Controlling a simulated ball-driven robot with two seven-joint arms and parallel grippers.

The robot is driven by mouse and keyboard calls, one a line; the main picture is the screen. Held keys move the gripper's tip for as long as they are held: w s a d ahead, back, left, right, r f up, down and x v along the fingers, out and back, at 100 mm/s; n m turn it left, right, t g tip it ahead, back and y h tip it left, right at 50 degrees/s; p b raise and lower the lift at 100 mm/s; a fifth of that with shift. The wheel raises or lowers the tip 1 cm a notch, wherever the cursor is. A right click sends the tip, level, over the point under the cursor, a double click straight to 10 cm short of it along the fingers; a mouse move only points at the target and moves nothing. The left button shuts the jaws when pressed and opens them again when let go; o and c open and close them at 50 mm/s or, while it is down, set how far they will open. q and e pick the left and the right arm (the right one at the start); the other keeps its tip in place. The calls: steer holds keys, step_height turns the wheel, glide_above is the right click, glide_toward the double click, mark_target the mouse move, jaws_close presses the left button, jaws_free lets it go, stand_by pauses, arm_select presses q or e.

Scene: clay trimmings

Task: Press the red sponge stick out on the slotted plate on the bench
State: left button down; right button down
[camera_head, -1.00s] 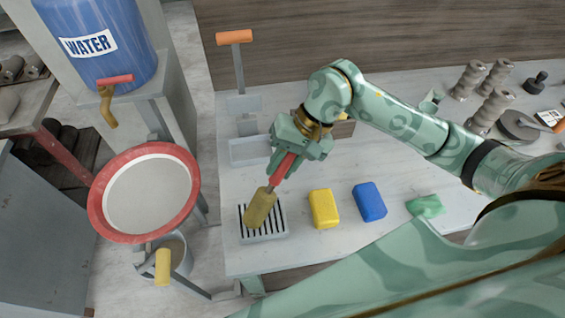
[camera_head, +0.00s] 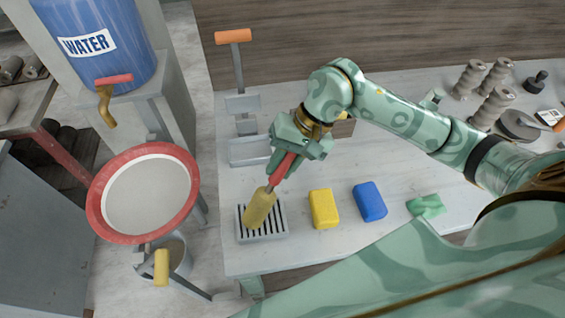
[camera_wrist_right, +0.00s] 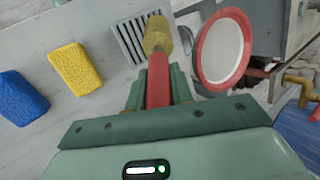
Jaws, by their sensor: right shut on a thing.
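The red sponge stick has a red handle (camera_head: 284,168) and a yellow-brown sponge head (camera_head: 260,207). My right gripper (camera_head: 290,160) is shut on the red handle, and the stick tilts down to the left. The sponge head is at the slotted plate (camera_head: 280,235), over its dark slots; it appears to touch them. In the right wrist view the handle (camera_wrist_right: 158,80) runs out between the fingers and the sponge head (camera_wrist_right: 157,35) overlaps the right part of the slotted plate (camera_wrist_right: 122,42). My left gripper is not in view.
A yellow sponge block (camera_head: 324,209), a blue one (camera_head: 370,201) and a green cloth-like piece (camera_head: 426,206) lie right of the plate. A red-rimmed basin (camera_head: 97,205) stands left of the bench (camera_head: 240,262). A blue water barrel (camera_head: 110,60) with a tap is behind it.

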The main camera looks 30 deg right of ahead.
steer(key=shift+s+f, duration=0.15)
steer(key=shift+f, duration=0.05)
steer(key=shift+r+p, duration=1.85)
steer(key=shift+r, duration=1.8)
